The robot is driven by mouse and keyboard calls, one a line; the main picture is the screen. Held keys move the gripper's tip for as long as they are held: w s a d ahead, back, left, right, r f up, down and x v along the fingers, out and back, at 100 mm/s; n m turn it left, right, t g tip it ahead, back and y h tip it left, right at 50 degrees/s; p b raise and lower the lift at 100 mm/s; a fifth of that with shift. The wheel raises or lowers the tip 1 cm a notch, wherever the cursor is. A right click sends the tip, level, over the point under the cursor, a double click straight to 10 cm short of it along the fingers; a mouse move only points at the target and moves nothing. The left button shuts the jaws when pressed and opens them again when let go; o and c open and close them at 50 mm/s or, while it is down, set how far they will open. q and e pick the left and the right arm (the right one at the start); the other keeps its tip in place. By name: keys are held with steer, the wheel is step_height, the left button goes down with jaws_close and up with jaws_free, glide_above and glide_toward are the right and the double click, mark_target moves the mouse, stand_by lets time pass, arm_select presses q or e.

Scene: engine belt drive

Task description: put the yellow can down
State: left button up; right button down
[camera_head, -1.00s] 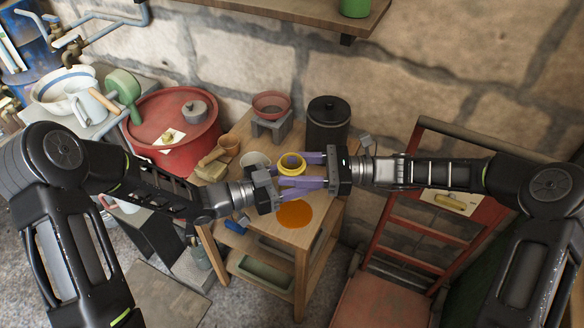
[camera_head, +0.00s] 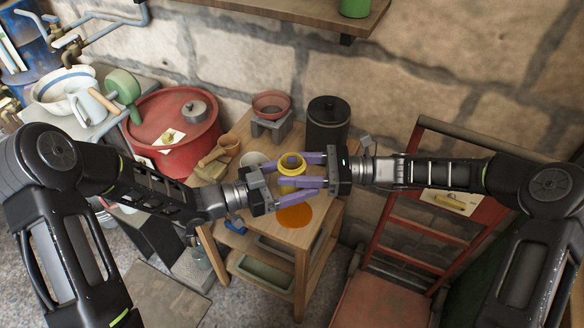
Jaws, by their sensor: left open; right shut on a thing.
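The yellow can (camera_head: 292,165) is over the small wooden table (camera_head: 292,238). My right gripper (camera_head: 309,170) comes in from the right and is shut on the can, with its purple fingers along the can's sides. My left gripper (camera_head: 285,199) is open, with its fingers just in front of and below the can; I cannot tell whether they touch it. An orange round patch (camera_head: 295,214) lies on the tabletop in front of the can, partly hidden by the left fingers. The can's base is hidden, so I cannot tell whether it touches the table.
A black lidded canister (camera_head: 328,122) and a red bowl on a grey stand (camera_head: 271,103) are at the table's back. A white cup (camera_head: 254,161) and a wooden mallet (camera_head: 217,150) are left of the can. A red drum (camera_head: 172,118) stands further left, a red hand truck (camera_head: 420,235) at right.

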mark_target(280, 187)
arm_select(q)
steer(key=v, duration=1)
steer(key=shift+s+a, duration=0.15)
steer(key=shift+a, duration=0.2)
steer(key=shift+d+f, duration=0.1)
steer(key=shift+s+d+f, duration=0.1)
steer(key=shift+d+f, duration=0.05)
steer(key=shift+f, duration=0.15)
steer(key=s+d+f+n+g+y, duration=0.1)
steer(key=s+f+n+g+y, duration=0.1)
steer(key=s+f, duration=0.4)
steer(key=s+d+f+n+g+y, duration=0.2)
steer(key=s+f+n+y, duration=0.3)
steer(key=f, duration=0.7)
steer(key=s+d+f+n+g+y, duration=0.1)
steer(key=s+f+n+g+y, duration=0.2)
steer(key=s+f+n, duration=0.4)
steer(key=shift+s+d+f+y, duration=0.35)
steer(key=shift+f+y, duration=0.35)
steer(key=shift+f, duration=0.85)
